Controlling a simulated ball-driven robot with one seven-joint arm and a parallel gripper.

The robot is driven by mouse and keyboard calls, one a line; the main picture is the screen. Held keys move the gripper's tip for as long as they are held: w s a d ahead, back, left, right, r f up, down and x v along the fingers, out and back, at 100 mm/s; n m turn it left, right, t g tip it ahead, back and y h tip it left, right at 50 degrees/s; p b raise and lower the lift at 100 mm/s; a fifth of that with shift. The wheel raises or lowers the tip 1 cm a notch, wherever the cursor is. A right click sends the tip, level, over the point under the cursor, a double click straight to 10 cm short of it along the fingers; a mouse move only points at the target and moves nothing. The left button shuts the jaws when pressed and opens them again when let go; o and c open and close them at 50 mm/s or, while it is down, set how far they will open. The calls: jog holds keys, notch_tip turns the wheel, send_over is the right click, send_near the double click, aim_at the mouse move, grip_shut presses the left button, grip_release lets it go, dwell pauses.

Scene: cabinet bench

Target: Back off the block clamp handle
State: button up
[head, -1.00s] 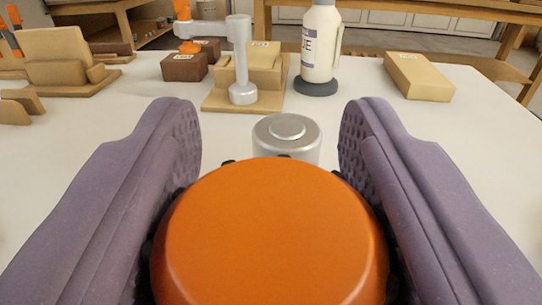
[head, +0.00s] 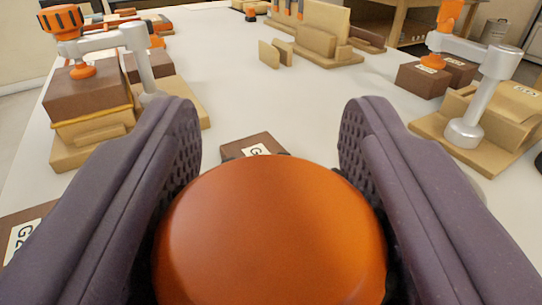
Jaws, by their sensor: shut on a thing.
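The orange clamp handle (head: 270,230) fills the lower middle of the view, with its smooth round top facing me. My gripper (head: 270,150) has one purple finger on each side of it and is shut on it. The finger contact is low on the handle's sides and partly hidden. The handle hides the clamp parts under it. A brown labelled block (head: 254,148) shows just beyond the handle.
A clamp station (head: 140,70) with an orange knob and stacked blocks stands at left. Another clamp station (head: 465,130) stands at right. A brown labelled block (head: 22,232) lies at lower left. Wooden holders (head: 320,35) stand at the back. The white table between (head: 225,75) is clear.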

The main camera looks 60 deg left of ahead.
jog(key=n+g, duration=0.1)
jog(key=g, duration=0.1)
jog(key=n+g+y, duration=0.1)
jog(key=n+g, duration=0.1)
jog(key=g, duration=0.1)
jog(key=n+g+y, duration=0.1)
jog(key=n+g, duration=0.1)
jog(key=shift+s+a+g, duration=0.1)
jog(key=shift+s+g, duration=0.25)
jog(key=shift+g, duration=0.05)
jog(key=o, duration=1)
jog(key=s+a+r+p, duration=0.1)
jog(key=s+p, duration=0.1)
jog(key=s, duration=0.3)
jog(key=s+a+r+p, duration=0.1)
jog(key=s+r+p, duration=0.1)
jog(key=s, duration=0.3)
jog(key=s+a+r+p, duration=0.2)
jog(key=s+p, duration=0.1)
jog(key=s, duration=0.2)
jog(key=shift+s, duration=0.3)
